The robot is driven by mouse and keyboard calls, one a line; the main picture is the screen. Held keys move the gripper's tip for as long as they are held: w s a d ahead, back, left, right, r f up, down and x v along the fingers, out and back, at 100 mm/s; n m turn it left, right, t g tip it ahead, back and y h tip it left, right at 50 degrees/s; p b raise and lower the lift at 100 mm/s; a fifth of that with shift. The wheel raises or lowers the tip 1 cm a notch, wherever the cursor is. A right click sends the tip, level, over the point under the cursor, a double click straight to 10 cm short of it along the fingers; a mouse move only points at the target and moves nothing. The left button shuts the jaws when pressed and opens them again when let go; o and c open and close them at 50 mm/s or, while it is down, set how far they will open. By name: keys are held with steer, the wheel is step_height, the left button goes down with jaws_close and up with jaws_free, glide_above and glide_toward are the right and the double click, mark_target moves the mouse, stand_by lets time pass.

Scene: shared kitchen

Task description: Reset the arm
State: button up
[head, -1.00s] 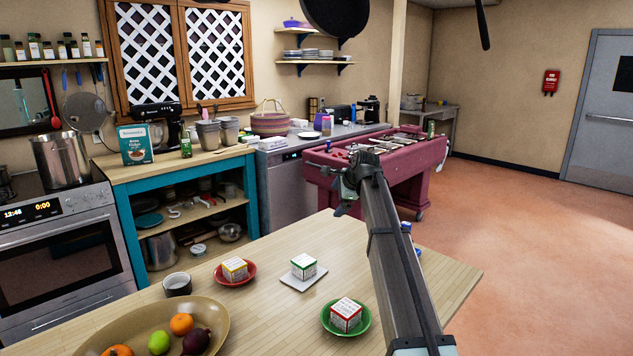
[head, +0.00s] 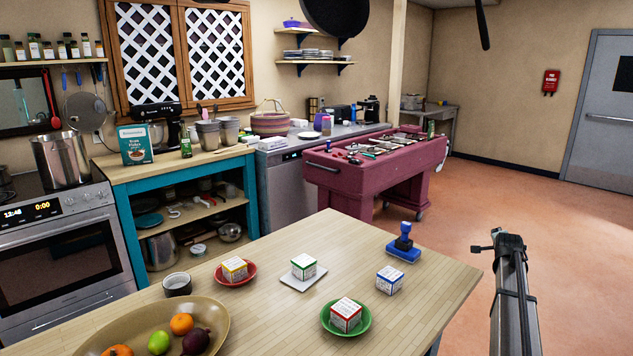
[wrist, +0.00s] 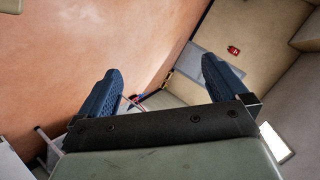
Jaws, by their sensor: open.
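My arm (head: 512,295) rises at the right of the head view, past the right edge of the wooden table (head: 440,265), over the orange floor. In the head view I cannot make out the fingers. In the wrist view my gripper (wrist: 168,84) shows two dark blue fingers spread wide apart, with nothing between them. The fingers are clear of any surface, with floor and wall far beyond them.
On the table stand a blue stamp-like object (head: 403,246), a blue-marked box (head: 390,280), a red-marked box (head: 346,313) on a green plate (head: 327,328), a green-marked box (head: 304,266), a yellow-marked box (head: 235,268) and a fruit bowl (head: 226,318). Floor (head: 540,200) is open at right.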

steer(key=s+d+f+n+g+h, duration=0.1)
steer(key=s+d+f+h, duration=0.1)
steer(key=s+d+f, duration=1)
steer(key=s+a+f+n+g+y, duration=0.2)
steer(key=s+a+f, duration=0.2)
steer(key=a+f, duration=0.6)
steer(key=s+a+f+n+g+y, duration=0.1)
steer(key=s+a+f+n, duration=0.15)
steer(key=a+f, duration=0.7)
steer(key=s+a+f+n+g+y, duration=0.2)
steer(key=s+a+f, duration=0.3)
steer(key=a+f, duration=0.5)
steer(key=s+a+f+n+g+y, duration=0.1)
steer(key=s+a+f+n+g, duration=0.1)
steer(key=s+a+f, duration=0.45)
steer(key=s+a+f+n+g+y, duration=0.1)
steer(key=s+a+f+n+g, duration=0.15)
steer(key=s+a, duration=0.7)
steer(key=s+a+n+g, duration=0.2)
steer(key=s+a, duration=0.1)
steer(key=s, duration=0.5)
steer(key=s+a+f+n+g, duration=0.1)
steer(key=s+a, duration=0.3)
steer(key=s, duration=0.4)
steer(key=s+a+f+n+g+y, duration=0.1)
steer(key=s+a+n+g, duration=0.1)
steer(key=s, duration=0.7)
steer(key=shift+a+f+n+g, duration=0.35)
steer(key=shift+a+g, duration=0.3)
steer(key=shift+a, duration=0.5)
